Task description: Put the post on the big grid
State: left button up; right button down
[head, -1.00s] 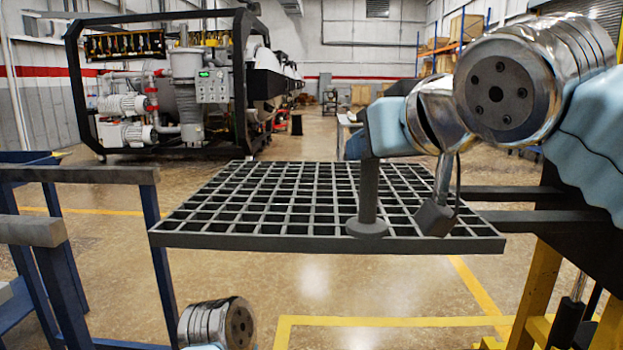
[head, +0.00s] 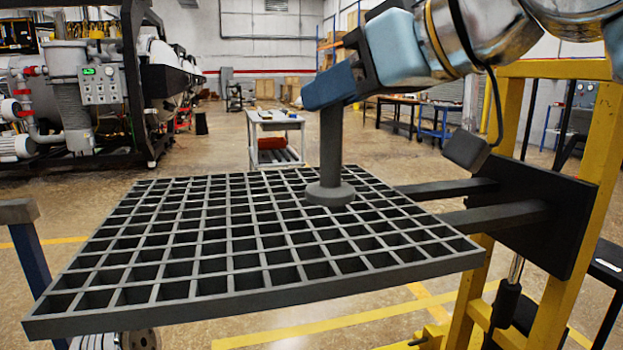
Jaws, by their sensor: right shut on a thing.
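The post (head: 331,155) is a dark grey upright cylinder with a round disc foot. It is at the right half of the big grid in the head view. The big grid (head: 250,290) is a dark square lattice lying level. My right gripper (head: 331,103) is shut on the top of the post from above. The post's foot overlaps the grid's cells; whether it touches the grid or hangs just above it, I cannot tell. My left gripper is not in view.
The grid rests on dark fork arms (head: 490,215) of a yellow lift frame (head: 582,200) at the right. A blue stand (head: 40,262) is at the left edge. A white table (head: 276,122) stands behind the grid. The furnace (head: 75,90) is at the back left.

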jog(key=w+f+b, duration=0.2)
jog(key=w+f, duration=0.7)
jog(key=f, duration=0.2)
jog(key=shift+w+b, duration=0.1)
jog(key=shift+b, duration=0.25)
jog(key=c, duration=1.3)
grip_release()
jog(key=shift+f, duration=0.2)
jog(key=o, duration=0.4)
jog(key=shift+r, duration=0.1)
jog(key=shift+o, duration=0.2)
